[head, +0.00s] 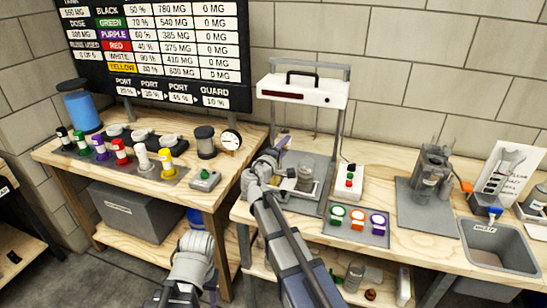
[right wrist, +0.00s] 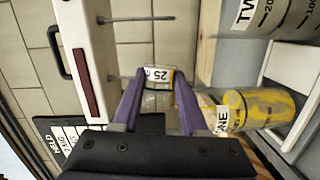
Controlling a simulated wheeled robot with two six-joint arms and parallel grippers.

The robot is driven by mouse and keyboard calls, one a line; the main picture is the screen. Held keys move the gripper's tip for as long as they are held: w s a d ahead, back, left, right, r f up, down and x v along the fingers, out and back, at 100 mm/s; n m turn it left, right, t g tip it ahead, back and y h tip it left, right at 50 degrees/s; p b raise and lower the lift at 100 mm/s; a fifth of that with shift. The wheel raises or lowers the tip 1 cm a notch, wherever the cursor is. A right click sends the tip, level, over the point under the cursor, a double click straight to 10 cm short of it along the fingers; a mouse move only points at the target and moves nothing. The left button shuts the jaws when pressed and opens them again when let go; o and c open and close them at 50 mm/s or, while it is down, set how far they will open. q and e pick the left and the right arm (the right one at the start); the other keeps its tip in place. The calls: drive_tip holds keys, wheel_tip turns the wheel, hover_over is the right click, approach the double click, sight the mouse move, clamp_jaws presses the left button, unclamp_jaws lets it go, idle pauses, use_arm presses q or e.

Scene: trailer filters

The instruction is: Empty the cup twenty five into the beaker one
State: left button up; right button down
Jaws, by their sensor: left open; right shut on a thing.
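My right gripper (right wrist: 158,92) is shut on a small clear cup labelled 25 (right wrist: 160,76), held between its purple fingers. Beaker one (right wrist: 258,108), a clear vessel with a label ending in ONE and yellow in it, is beside the right finger in the right wrist view, apart from the cup. In the head view, my right gripper (head: 284,160) is beside a glass vessel (head: 305,180) under the white-topped stand; its label is not readable there. How much the cup holds cannot be told. My left gripper (head: 210,284) is low in front of the left bench, away from the vessels.
The white-topped stand (head: 302,90) rises over the work spot. A control box (head: 348,182) and a pad of coloured discs (head: 352,240) lie to its right. A vessel labelled TWO (right wrist: 278,22) is near. A grey sink (head: 497,245) is at right.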

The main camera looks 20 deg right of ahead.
drive_tip(key=shift+f+n+b, duration=0.35)
drive_tip(key=shift+n+b, duration=0.05)
drive_tip(key=shift+b, duration=0.3)
idle(0.4)
drive_tip(key=shift+w+a+r+n+t+h+b, duration=0.15)
drive_tip(key=shift+n+t+b, duration=0.15)
drive_tip(key=shift+n, duration=0.3)
drive_tip(key=shift+s+a+r+n+t+h+b, duration=0.15)
drive_tip(key=shift+n+h+b, duration=0.1)
drive_tip(key=shift+n, duration=0.35)
drive_tip(key=shift+w+a+r+n+t+h+b, duration=0.15)
drive_tip(key=shift+n+t+b, duration=0.15)
drive_tip(key=shift+n, duration=0.3)
idle(1.7)
drive_tip(key=shift+w+a+r+n+t+b, duration=0.15)
drive_tip(key=shift+n+t+b, duration=0.3)
drive_tip(key=shift+n, duration=0.5)
drive_tip(key=shift+a+r+n+t+b, duration=0.1)
drive_tip(key=shift+a+n+t+b, duration=0.3)
drive_tip(key=shift+n, duration=0.55)
idle(1.5)
